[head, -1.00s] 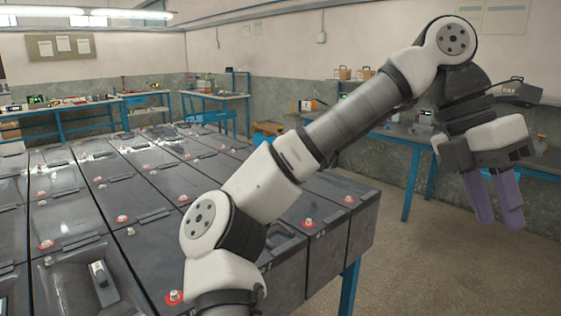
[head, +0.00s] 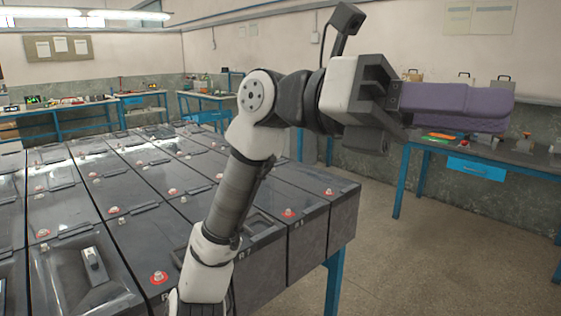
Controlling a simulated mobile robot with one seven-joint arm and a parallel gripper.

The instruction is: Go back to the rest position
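My gripper (head: 508,112) is raised in the upper right of the head view, with its purple fingers pointing right. The fingers overlap from this side, so the gap between them is hidden. No object shows at the fingertips. My arm rises from the bottom of the picture, bends at the elbow and stretches right. The gripper is up in the air, to the right of the battery rows (head: 150,215), and in the picture it overlaps the back bench.
Dark batteries with red-ringed terminals fill a blue-legged table at left. A blue bench (head: 480,160) with a drawer, an orange item (head: 440,136) and other items stands along the right wall. Another blue bench (head: 60,117) is at the back left. The floor (head: 430,260) at lower right is clear.

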